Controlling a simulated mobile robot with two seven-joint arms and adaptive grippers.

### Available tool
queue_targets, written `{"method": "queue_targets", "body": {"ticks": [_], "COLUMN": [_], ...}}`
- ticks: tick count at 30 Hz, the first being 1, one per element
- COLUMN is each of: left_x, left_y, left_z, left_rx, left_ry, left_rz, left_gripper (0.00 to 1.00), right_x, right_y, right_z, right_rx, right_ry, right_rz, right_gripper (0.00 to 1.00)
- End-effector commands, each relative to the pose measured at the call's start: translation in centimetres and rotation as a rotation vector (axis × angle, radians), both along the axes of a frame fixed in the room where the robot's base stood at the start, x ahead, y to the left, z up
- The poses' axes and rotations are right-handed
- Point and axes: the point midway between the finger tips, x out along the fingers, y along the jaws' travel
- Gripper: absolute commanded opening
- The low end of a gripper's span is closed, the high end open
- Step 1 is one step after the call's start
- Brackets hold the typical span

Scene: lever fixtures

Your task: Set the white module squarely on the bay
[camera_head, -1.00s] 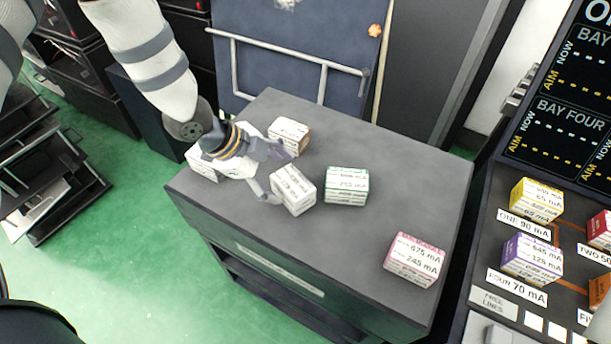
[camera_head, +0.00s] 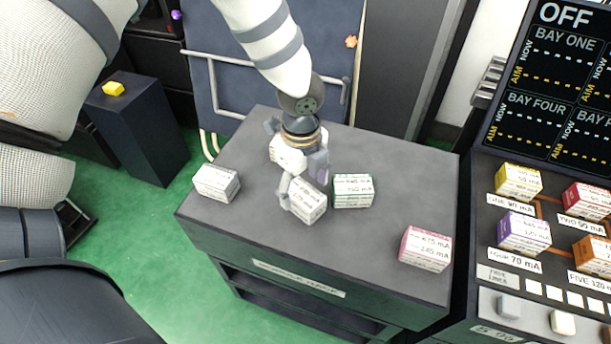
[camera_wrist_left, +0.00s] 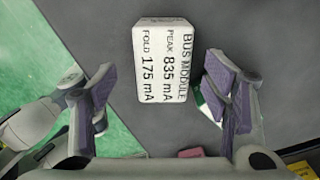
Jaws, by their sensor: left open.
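The middle one (camera_head: 307,203) sits under my left gripper (camera_head: 303,188). In the left wrist view this module (camera_wrist_left: 163,62) reads "BUS MODULE", 835 mA peak, 175 mA fold. My left gripper is open; its purple-padded fingers (camera_wrist_left: 160,82) stand on either side of the module's near end. A second white module (camera_head: 216,183) sits apart at the left edge. The bay console (camera_head: 484,268) stands at the right. My right gripper is out of view.
A green-marked module (camera_head: 352,190) sits close to the right of the middle module. A pink module (camera_head: 425,249) lies near the right front of the cabinet top (camera_head: 390,205). Yellow (camera_head: 518,182) and purple (camera_head: 523,233) modules sit on the console. The right part of the top has free room.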

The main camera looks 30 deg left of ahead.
Motion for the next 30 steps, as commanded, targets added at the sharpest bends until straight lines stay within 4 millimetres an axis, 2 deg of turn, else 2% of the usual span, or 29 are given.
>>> {"method": "queue_targets", "body": {"ticks": [1, 3, 6, 13, 14, 21, 22, 23, 30], "left_x": [-0.1, 0.0, 0.1, 0.2, 0.2, 0.2, 0.2, 0.2, 0.3], "left_y": [-0.1, -0.2, -0.2, -0.2, -0.2, -0.2, -0.2, -0.2, -0.2], "left_z": [-1.4, -2.7, -4.0, -4.1, -4.1, -4.1, -4.1, -4.1, -3.8], "left_rx": [0.000, 0.001, 0.001, 0.000, 0.000, 0.000, 0.000, 0.000, 0.000], "left_ry": [0.008, 0.008, 0.004, -0.001, -0.001, 0.000, 0.000, -0.001, -0.002], "left_rz": [-0.002, -0.001, -0.001, 0.000, 0.000, 0.000, 0.000, 0.000, 0.001], "left_gripper": [0.69, 0.69, 0.69, 0.69, 0.67, 0.14, 0.14, 0.09, 0.09], "right_x": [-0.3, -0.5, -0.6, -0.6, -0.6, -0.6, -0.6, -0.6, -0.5], "right_y": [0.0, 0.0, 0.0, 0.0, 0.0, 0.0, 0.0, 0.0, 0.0], "right_z": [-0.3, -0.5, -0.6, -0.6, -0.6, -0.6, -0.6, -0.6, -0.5], "right_rx": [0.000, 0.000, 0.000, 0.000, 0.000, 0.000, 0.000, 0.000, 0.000], "right_ry": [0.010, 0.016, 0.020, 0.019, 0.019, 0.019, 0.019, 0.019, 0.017], "right_rz": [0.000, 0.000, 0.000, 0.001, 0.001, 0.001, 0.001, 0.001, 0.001], "right_gripper": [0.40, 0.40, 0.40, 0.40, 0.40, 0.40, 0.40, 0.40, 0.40]}}
